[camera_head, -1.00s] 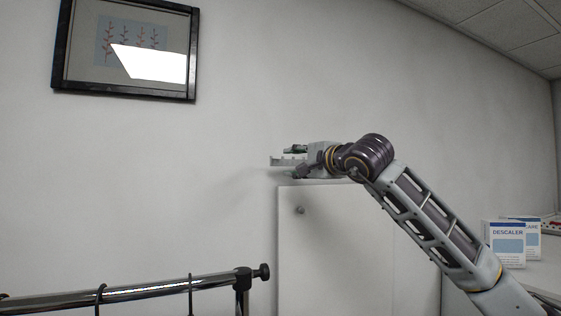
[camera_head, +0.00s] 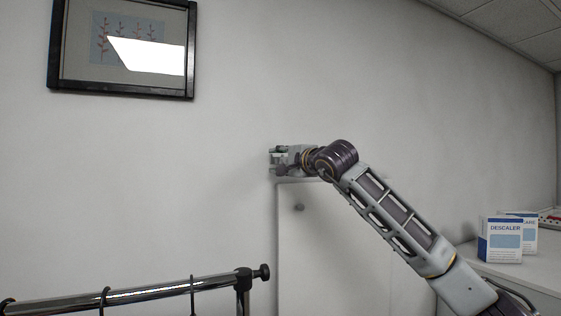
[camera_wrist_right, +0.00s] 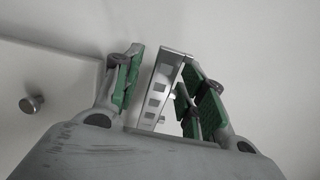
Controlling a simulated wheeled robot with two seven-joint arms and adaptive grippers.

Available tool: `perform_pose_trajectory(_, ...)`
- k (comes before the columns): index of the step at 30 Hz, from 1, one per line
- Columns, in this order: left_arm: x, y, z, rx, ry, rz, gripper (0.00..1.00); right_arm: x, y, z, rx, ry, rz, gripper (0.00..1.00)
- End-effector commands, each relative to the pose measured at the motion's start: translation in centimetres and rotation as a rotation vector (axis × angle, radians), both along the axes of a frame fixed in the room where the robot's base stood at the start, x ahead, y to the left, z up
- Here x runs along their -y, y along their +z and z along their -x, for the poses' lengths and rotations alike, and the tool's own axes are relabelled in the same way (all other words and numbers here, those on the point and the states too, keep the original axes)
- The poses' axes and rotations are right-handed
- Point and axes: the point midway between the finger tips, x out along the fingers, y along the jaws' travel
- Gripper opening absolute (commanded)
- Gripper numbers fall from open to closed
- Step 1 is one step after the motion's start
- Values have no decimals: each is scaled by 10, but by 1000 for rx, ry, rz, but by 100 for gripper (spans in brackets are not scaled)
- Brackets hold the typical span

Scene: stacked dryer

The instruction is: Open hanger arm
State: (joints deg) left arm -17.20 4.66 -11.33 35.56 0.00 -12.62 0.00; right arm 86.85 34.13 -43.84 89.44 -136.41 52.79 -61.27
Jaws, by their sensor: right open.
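A slim metal bar with square cut-outs, seemingly the hanger arm (camera_wrist_right: 160,92), shows in the right wrist view. It runs between the green-padded fingers of my right gripper (camera_wrist_right: 167,82). The fingers are open on either side of it, with a visible gap on the left. I cannot tell whether the right finger touches it. In the head view my right gripper (camera_head: 275,160) is by the wall, just above the top left corner of a white cabinet (camera_head: 330,250). The bar cannot be made out clearly there. My left gripper is not in view.
The cabinet front has a round knob (camera_head: 299,208). A chrome clothes rail (camera_head: 150,291) with dark hooks stands at the lower left. Descaler boxes (camera_head: 500,240) stand on a white counter (camera_head: 480,272) at the right. A framed picture (camera_head: 122,48) hangs at the upper left.

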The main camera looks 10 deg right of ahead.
Motion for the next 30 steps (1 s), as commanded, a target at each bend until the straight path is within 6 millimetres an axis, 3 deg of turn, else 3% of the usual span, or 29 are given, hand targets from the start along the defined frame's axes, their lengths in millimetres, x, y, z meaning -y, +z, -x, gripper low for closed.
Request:
perform_pose_trajectory(3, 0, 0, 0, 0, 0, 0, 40, 0, 0, 0, 0, 0, 0, 41)
perform_pose_trajectory(13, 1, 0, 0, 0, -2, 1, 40, 0, -2, 0, -4, 0, 0, 0)
perform_pose_trajectory(30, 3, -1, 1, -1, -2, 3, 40, 1, -8, 4, -15, 26, 3, 0)
